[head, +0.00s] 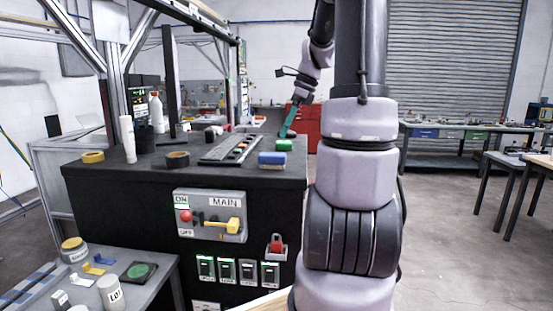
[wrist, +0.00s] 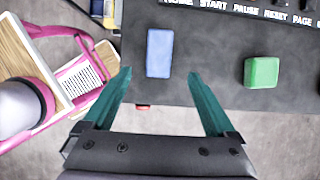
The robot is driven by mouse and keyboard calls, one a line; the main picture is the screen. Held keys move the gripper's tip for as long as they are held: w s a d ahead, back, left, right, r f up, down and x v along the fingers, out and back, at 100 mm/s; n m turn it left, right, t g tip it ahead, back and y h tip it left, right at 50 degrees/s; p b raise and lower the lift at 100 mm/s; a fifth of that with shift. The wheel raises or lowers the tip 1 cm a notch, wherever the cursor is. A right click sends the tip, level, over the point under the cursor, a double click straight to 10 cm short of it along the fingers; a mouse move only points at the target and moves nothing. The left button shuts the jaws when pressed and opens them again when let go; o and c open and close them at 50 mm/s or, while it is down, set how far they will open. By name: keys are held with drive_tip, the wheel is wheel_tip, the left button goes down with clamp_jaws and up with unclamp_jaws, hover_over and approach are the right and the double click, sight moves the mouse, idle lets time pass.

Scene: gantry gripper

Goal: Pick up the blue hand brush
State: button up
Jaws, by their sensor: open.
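The blue hand brush (head: 272,158) lies flat near the front right edge of the black console top in the head view. In the wrist view the blue hand brush (wrist: 159,48) shows as an upright blue rectangle just ahead of my gripper (wrist: 158,73). Its near end is about level with the teal fingertips and centred between them. My gripper is open with nothing between its fingers. In the head view my gripper (head: 284,134) points down above the console, behind the brush and close to the green block. How high the fingertips are above the top is hard to tell.
A green block (wrist: 261,72) lies right of the brush. A keyboard-like panel (head: 232,148) lies left of it in the head view. The console's front edge is close to the brush.

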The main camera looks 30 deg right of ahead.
sight(273, 154)
drive_tip(key=x, duration=0.4)
drive_tip(key=shift+a+x, duration=0.2)
drive_tip(key=shift+x, duration=2.9)
drive_tip(key=shift+r, duration=0.15)
clamp_jaws()
wheel_tip(273, 154, up, 10)
drive_tip(key=shift+r, duration=0.1)
drive_tip(key=c, duration=0.8)
unclamp_jaws()
drive_tip(key=c, duration=0.4)
drive_tip(key=shift+s, duration=0.1)
drive_tip(key=shift+c, duration=0.4)
